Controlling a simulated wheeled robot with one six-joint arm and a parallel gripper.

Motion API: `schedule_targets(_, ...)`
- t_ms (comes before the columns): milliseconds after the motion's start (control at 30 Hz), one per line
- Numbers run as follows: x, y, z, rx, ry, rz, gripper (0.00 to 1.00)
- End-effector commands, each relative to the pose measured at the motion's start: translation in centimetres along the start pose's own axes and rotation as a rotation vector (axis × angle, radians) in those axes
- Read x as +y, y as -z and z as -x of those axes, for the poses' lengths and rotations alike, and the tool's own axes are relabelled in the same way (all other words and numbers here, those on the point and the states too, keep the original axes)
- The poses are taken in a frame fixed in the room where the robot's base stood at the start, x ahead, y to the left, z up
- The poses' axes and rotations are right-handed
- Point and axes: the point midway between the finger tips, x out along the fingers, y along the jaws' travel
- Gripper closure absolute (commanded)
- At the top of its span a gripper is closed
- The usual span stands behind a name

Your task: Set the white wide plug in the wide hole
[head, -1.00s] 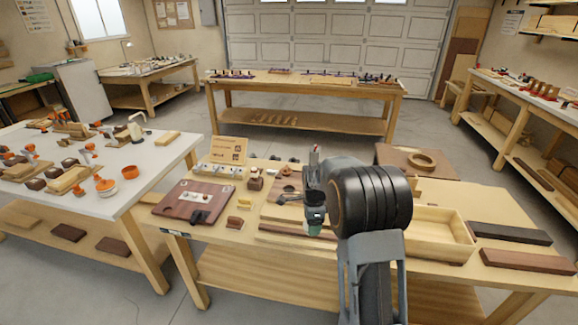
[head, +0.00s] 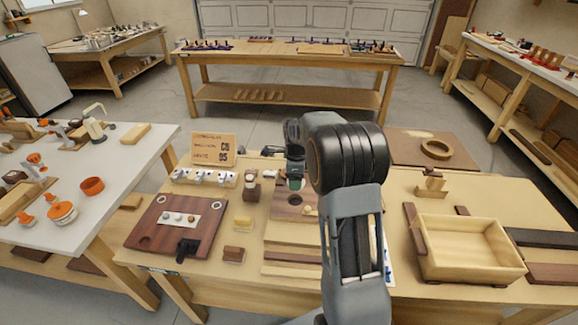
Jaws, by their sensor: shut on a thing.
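My gripper (head: 295,183) points down over the brown board (head: 283,212) at the middle of the bench. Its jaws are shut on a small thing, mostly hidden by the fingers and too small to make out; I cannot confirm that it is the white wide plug. A dark round hole (head: 295,199) shows in this board just below the gripper, with a small pale knob (head: 308,210) beside it. I cannot tell whether it is the wide hole. A dark red board (head: 148,238) at left carries a white strip (head: 179,218) with several small round pieces.
A wooden tray (head: 470,262) stands at right, near dark planks (head: 545,238). A lettered sign (head: 214,150) and a row of white blocks (head: 203,179) stand at the back left. A yellow block (head: 243,222) and a brown block (head: 233,253) lie left of the middle board.

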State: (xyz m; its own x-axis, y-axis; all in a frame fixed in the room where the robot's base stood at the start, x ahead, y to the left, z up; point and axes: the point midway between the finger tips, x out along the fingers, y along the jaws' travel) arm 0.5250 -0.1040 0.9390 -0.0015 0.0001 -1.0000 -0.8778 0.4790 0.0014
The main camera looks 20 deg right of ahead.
Motion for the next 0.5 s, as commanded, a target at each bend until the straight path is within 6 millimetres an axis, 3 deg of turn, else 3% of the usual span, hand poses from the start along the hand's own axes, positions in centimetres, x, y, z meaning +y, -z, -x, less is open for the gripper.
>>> schedule_targets(500, -0.1, 0.3, -2.6, 0.000, 0.000, -0.005, 0.49)
